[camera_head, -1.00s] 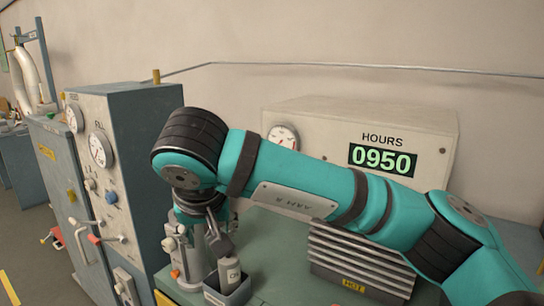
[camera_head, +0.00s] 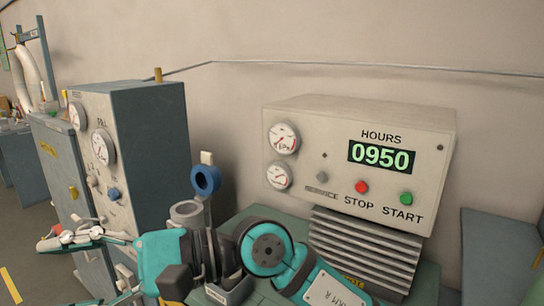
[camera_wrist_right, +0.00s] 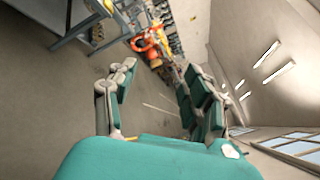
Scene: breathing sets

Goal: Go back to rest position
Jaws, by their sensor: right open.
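My right arm, teal and black, crosses the bottom of the head view from the lower right. My right gripper (camera_head: 62,270) points left in front of the grey cabinet, its fingers spread and nothing between them. In the right wrist view my right gripper (camera_wrist_right: 158,75) also shows two parted teal fingers with an empty gap and the floor beyond. My left gripper is in neither view.
A beige machine (camera_head: 330,125) reading 0950 stands on the green bench. The grey gauge cabinet (camera_head: 150,140) stands at left, close to my right gripper. A blue ring (camera_head: 206,181) stands behind my arm. A small grey tray (camera_head: 232,292) is partly hidden.

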